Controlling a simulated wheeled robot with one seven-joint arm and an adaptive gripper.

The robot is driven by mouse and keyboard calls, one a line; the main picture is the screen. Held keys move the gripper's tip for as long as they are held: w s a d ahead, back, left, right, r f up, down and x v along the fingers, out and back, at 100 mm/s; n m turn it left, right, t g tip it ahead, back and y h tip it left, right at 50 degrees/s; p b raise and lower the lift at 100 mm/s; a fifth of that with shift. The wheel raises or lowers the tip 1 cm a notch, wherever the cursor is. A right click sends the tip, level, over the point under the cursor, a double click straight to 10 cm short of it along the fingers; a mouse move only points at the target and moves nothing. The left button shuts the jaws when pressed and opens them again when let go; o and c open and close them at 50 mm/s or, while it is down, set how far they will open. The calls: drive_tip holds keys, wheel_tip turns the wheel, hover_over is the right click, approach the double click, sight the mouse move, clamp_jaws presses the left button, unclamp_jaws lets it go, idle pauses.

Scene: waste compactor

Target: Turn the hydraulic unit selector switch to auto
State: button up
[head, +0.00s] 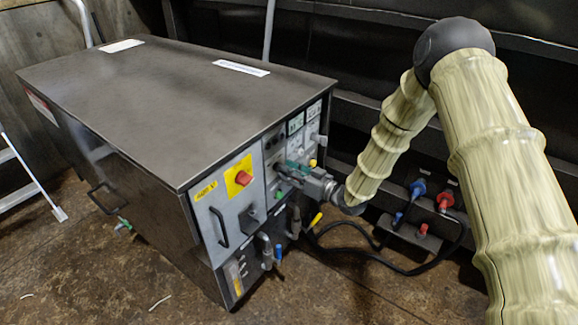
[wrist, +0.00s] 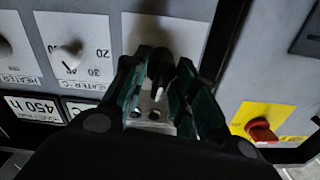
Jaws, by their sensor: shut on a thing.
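A black selector switch (wrist: 160,68) with a white pointer mark sits on a pale plate of the control panel in the wrist view. My gripper (wrist: 163,72) has its green-padded fingers on either side of it, shut on it. The lettering on its plate is hidden or unreadable, so I cannot tell which position is auto. In the head view my gripper (head: 284,169) reaches the front panel of the metal cabinet (head: 165,95) from the right and hides the switch there.
A white heater dial (wrist: 67,55) is beside the switch. A red rotary switch on a yellow plate (head: 236,166) is left of my gripper; it also shows in the wrist view (wrist: 262,131). Hose valves with a yellow handle (head: 316,220) are below. Cables and coloured connectors (head: 418,188) lie right.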

drive_tip(key=m+p, duration=0.1)
drive_tip(key=m, duration=0.2)
drive_tip(key=shift+d+m+p, duration=0.1)
drive_tip(key=shift+m+p, duration=0.25)
drive_tip(key=shift+m, duration=0.05)
drive_tip(key=shift+w+f+m+p, duration=0.15)
drive_tip(key=shift+m+p, duration=0.35)
drive_tip(key=shift+m, duration=1.1)
drive_tip(key=o, duration=0.7)
drive_tip(key=shift+c, duration=0.2)
drive_tip(key=shift+d, duration=0.1)
drive_tip(key=v, duration=1.2)
